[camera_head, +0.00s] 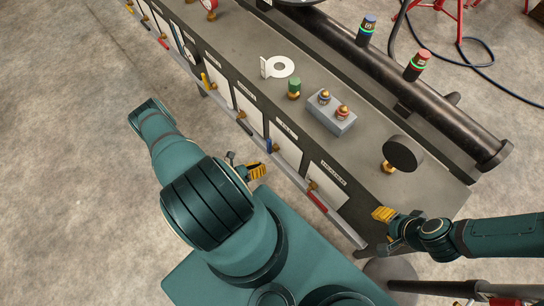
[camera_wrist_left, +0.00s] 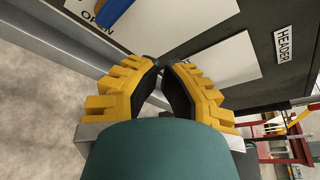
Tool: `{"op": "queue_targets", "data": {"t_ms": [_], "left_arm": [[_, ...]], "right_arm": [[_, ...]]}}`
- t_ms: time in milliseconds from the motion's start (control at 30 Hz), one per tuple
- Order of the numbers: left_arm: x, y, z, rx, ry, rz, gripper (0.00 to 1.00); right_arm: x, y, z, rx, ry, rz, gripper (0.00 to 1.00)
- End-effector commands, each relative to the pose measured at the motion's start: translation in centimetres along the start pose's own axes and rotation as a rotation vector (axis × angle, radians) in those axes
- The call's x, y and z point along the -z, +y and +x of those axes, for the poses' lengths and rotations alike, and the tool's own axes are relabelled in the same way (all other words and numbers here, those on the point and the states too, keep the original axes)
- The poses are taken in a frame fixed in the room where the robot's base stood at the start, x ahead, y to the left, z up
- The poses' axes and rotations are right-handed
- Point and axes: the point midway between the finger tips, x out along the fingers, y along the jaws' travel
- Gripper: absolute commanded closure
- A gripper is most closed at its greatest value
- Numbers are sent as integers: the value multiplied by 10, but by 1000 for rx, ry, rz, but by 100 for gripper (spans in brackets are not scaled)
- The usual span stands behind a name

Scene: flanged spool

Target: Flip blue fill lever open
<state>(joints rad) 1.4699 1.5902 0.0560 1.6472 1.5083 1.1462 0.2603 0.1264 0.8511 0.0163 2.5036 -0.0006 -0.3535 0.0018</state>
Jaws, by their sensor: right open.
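The blue lever (camera_head: 269,146) sits on a brass valve at the front of the grey bench, beside a white panel. In the left wrist view its blue handle (camera_wrist_left: 116,12) shows at the top edge, cut off by the frame, near printed "OPEN" lettering. My left gripper (camera_head: 257,171) is just in front of and below the lever, apart from it. In the left wrist view its yellow fingers (camera_wrist_left: 160,70) meet at the tips with nothing between them. My right gripper (camera_head: 383,214) is open and empty by the bench's right front corner.
A red lever (camera_head: 317,201), a black lever (camera_head: 245,127) and a yellow lever (camera_head: 205,81) line the same bench front.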

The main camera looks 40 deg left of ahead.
Motion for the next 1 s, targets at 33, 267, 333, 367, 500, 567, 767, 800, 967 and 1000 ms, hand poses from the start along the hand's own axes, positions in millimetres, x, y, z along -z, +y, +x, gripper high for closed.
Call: {"op": "queue_targets", "data": {"t_ms": [33, 267, 333, 367, 500, 567, 767, 800, 967, 1000], "left_arm": [[1, 2, -8, -2, 0, 0, 100], [4, 6, -23, 0, 0, -1, 100], [4, 6, -24, 1, 1, -1, 100], [4, 6, -24, 1, 1, -1, 100], [4, 6, -24, 1, 1, -2, 100], [4, 6, -24, 1, 1, -2, 100], [4, 6, -24, 1, 2, -2, 100], [4, 6, -24, 1, 2, -2, 100], [4, 2, -21, 19, 20, 9, 100], [4, -4, -16, 42, 43, 22, 100]], "right_arm": [[0, 0, 0, -1, 0, 1, 52], [0, 0, -1, -1, -1, 2, 52], [0, 0, -1, -1, -1, 1, 52], [0, 0, -1, -1, -1, 1, 52], [0, 0, 0, -1, -1, 1, 52], [0, 0, 0, -1, -1, 1, 52], [0, 0, -1, -1, -1, 1, 52], [0, 0, -1, -1, -1, 1, 52], [0, 0, -1, -1, -1, 1, 52], [0, 0, -1, -1, -1, 1, 52]]}}
